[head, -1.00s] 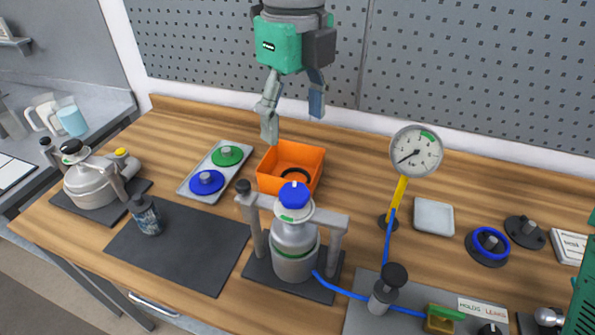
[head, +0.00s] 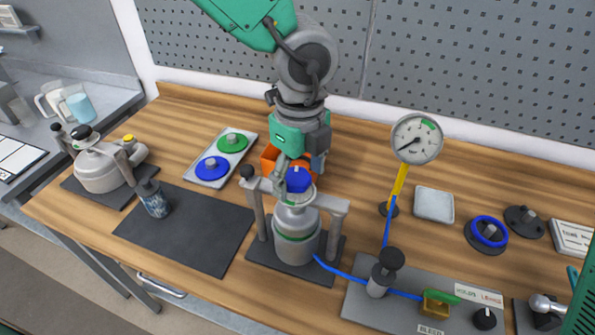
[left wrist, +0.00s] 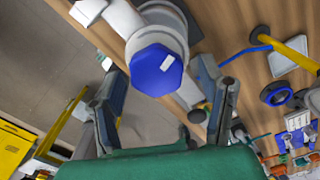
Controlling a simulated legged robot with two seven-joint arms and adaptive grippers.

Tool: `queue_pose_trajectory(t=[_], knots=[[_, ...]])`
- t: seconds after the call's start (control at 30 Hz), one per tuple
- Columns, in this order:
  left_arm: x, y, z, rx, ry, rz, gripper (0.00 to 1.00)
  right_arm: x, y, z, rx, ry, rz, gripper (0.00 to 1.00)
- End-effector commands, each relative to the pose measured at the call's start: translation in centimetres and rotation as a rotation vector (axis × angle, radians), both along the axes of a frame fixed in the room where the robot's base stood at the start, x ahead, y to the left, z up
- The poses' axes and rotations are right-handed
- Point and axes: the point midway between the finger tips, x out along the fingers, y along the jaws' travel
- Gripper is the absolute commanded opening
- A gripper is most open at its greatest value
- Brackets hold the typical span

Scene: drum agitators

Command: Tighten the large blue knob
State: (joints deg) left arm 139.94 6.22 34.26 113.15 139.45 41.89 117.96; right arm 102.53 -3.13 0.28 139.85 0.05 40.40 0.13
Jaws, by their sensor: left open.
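The large blue knob (head: 298,180) sits on top of the grey metal vessel (head: 296,240), which stands upright in a clamp frame on a dark base. My left gripper (head: 299,172) is open and stands just behind and above the knob in the head view. In the left wrist view the knob (left wrist: 157,70) shows from above with a white mark on it. The two fingers of my left gripper (left wrist: 165,100) are spread, with the knob beyond and between their tips; I cannot tell whether they touch it. My right gripper is not in view.
An orange bin (head: 270,160) stands behind the vessel, partly hidden by my gripper. A gauge (head: 416,138) on a yellow and blue stem stands to the right, with a blue hose (head: 340,280) to the vessel. A dark mat (head: 185,232) to the left is clear except for a small jar.

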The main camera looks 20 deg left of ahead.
Motion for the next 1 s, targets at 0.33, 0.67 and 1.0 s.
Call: queue_pose_trajectory(t=[0.33, 0.67, 1.0], knots=[[0.08, 0.84, -0.02, -0.009, -0.001, 0.002, 0.13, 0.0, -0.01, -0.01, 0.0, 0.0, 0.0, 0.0], [0.19, 0.94, -0.03, -0.001, 0.0, 0.004, 0.14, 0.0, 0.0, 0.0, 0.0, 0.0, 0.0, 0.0], [0.25, 0.93, -0.04, -0.001, 0.0, -0.002, 0.14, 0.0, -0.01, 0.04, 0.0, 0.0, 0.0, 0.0]])
